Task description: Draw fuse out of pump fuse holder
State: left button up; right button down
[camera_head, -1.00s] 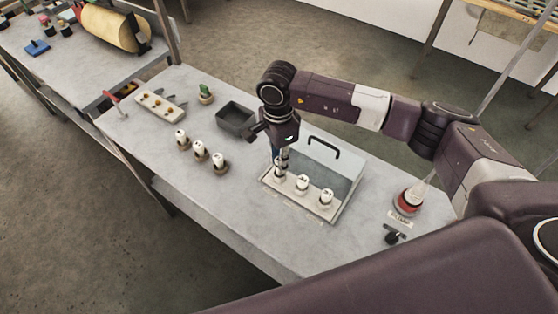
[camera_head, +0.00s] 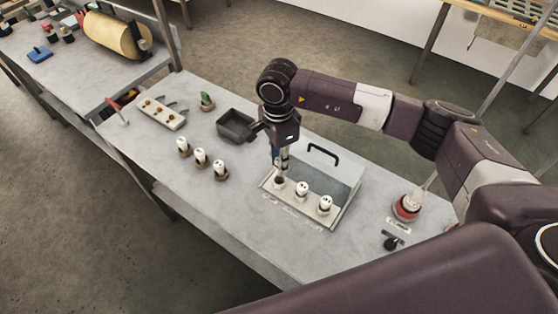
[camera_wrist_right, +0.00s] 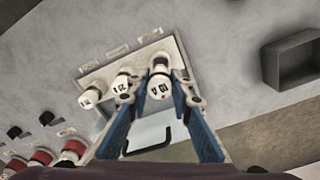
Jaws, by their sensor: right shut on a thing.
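A pale fuse holder panel (camera_head: 327,217) in an open grey box stands on the bench, with a row of white fuses in it. My right gripper (camera_head: 280,177) points down at the left end of this row. In the right wrist view its blue fingers (camera_wrist_right: 160,97) are closed on a white fuse (camera_wrist_right: 159,86) with dark markings. I cannot tell whether this fuse is still seated or slightly raised. Two more white fuses, the middle one (camera_head: 302,188) and the right one (camera_head: 325,204), stand upright in the panel. Small labels on the panel are unreadable. My left gripper is out of view.
Three white fuses (camera_head: 200,156) stand in dark bases on the bench to the left. A dark open bin (camera_head: 236,126) sits behind the row. A red round button (camera_head: 406,206) and black knob (camera_head: 390,243) are at the right. The bench front is clear.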

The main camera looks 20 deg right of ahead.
jog(key=shift+r, duration=0.15)
jog(key=shift+r+p, duration=0.3)
jog(key=shift+r, duration=1.05)
jog(key=shift+s+r+n+b, duration=0.2)
jog(key=shift+s+n+b, duration=0.25)
jog(key=shift+n, duration=0.25)
jog(key=s+d+r+n+b, duration=0.2)
jog(key=s+n+b, duration=0.1)
jog(key=s+n, duration=0.3)
jog(key=s+d+r+n+b, duration=0.2)
jog(key=s+n+b, duration=0.1)
jog(key=s+n, duration=0.4)
jog(key=shift+r+n, duration=0.25)
jog(key=shift+n, duration=0.45)
jog(key=shift+d, duration=0.1)
